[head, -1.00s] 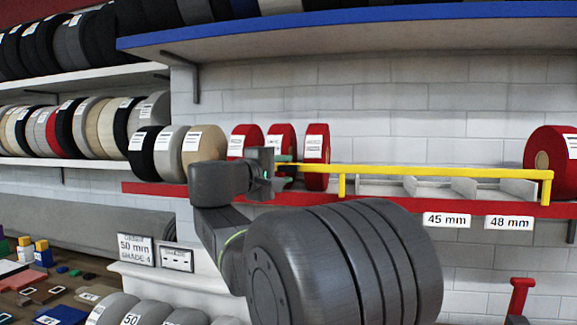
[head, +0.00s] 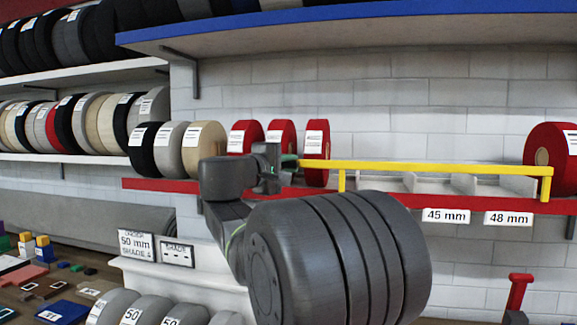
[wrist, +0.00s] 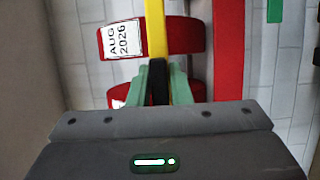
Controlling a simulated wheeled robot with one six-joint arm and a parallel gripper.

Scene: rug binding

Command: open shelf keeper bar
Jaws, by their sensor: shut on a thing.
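The yellow keeper bar (head: 430,167) runs level along the front of the red shelf (head: 380,194), with short uprights near its left part and at its right end. My gripper (head: 287,161) is at the bar's left end, in front of the red rolls. In the wrist view, my gripper's green fingers (wrist: 160,82) are shut around a black piece (wrist: 159,85) in line with the yellow bar (wrist: 156,35). Red rolls (head: 317,153) stand behind the bar's left end; one shows its "AUG 2026" label in the wrist view (wrist: 180,38). My arm hides part of the shelf.
A large red roll (head: 551,150) stands at the shelf's right end. Empty grey-divided bays (head: 430,184) lie behind the bar, above 45 mm and 48 mm labels. A blue shelf (head: 380,28) overhangs above. Black, grey and tan rolls (head: 204,148) stand to the left.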

